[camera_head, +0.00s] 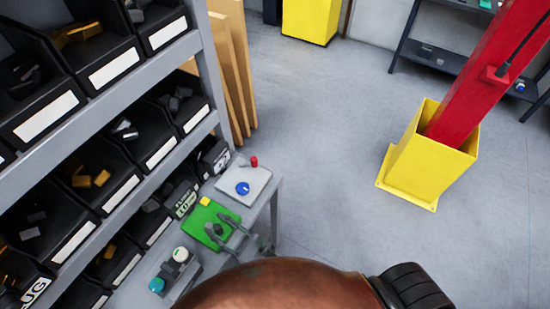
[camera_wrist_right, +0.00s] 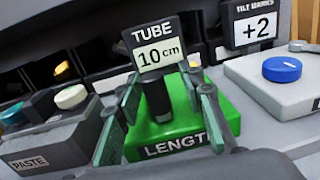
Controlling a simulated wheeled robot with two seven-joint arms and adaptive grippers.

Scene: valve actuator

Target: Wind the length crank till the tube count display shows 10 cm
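The green LENGTH unit (camera_head: 197,217) sits on the grey bench, and it also shows in the right wrist view (camera_wrist_right: 180,133). The tube count display (camera_wrist_right: 161,54) behind it reads 10 cm. A black upright post (camera_wrist_right: 157,98), which looks like the crank's handle, stands on the green unit. My right gripper (camera_head: 223,229) is over the green unit. In the right wrist view its two fingers (camera_wrist_right: 160,100) are spread, one on each side of the post, with gaps visible. The rest of the crank is hard to make out. My left gripper is not in view.
A pale unit with a blue knob (camera_wrist_right: 282,69) stands right of the green one, near a sign (camera_wrist_right: 251,26) reading +2. A PASTE unit (camera_wrist_right: 45,142) stands to the left. Shelves of black bins rise at left. A yellow bin-like base (camera_head: 425,168) stands on open floor.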

